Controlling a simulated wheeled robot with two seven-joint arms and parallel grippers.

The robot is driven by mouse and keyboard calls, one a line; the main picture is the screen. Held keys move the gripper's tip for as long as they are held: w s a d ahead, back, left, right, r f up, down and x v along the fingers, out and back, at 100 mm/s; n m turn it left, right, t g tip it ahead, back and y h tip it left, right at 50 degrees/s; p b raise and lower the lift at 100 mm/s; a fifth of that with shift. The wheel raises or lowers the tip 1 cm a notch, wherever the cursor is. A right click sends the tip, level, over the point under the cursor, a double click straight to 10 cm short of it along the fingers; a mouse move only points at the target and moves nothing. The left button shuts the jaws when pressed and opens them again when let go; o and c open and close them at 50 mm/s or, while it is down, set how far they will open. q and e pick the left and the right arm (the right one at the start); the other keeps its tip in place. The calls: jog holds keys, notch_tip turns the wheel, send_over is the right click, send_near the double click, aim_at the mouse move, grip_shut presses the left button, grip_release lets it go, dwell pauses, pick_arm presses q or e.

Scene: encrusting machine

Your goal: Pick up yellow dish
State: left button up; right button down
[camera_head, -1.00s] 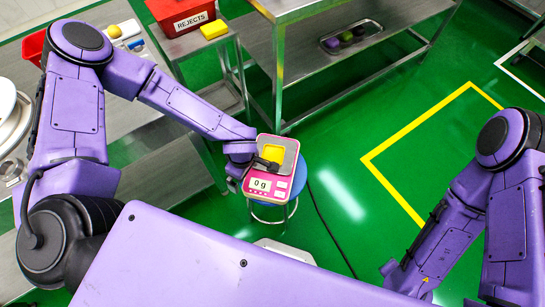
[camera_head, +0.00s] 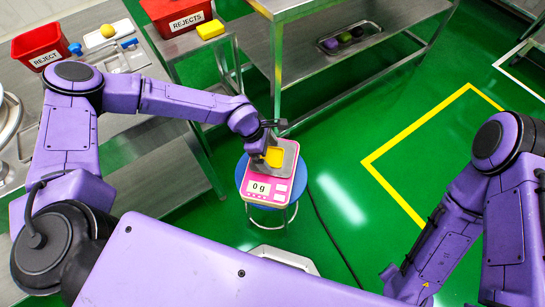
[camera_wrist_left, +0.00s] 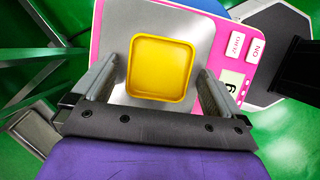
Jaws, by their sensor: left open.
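The yellow dish (camera_head: 273,156) is a small square dish on the metal plate of a pink scale (camera_head: 266,189), whose display reads 0 g. In the left wrist view the yellow dish (camera_wrist_left: 159,68) lies between the two fingers of my left gripper (camera_wrist_left: 158,75), with a gap on both sides. My left gripper (camera_head: 266,138) is open above the scale; in the head view it partly covers the plate. My right arm shows at the right, but its gripper is out of view.
The scale stands on a round blue stool (camera_head: 242,180). Red bins marked REJECT (camera_head: 41,46) and REJECTS (camera_head: 176,15), a yellow block (camera_head: 210,30) and a yellow ball (camera_head: 107,31) are on steel tables. Open green floor lies right of the stool.

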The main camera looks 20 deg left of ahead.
aim_at(267, 158)
pick_arm(q)
jog(key=c, duration=1)
jog(key=r, duration=0.4)
jog(key=shift+s+a+r, duration=0.15)
jog(key=shift+s+a, duration=0.05)
jog(key=shift+s, duration=0.1)
jog(key=shift+s+a+r+p, duration=0.45)
jog(key=shift+s+a+r, duration=0.5)
jog(key=shift+s+r, duration=0.8)
jog(key=shift+s+a+r+p, duration=0.5)
jog(key=shift+s+a+r, duration=0.6)
jog(key=shift+s, duration=1.2)
jog(key=shift+s+a+r+p, duration=0.45)
jog(key=shift+s+a+r, duration=0.35)
jog(key=shift+s+r, duration=1)
jog(key=shift+s+f, duration=0.15)
jog(key=shift+f, duration=0.15)
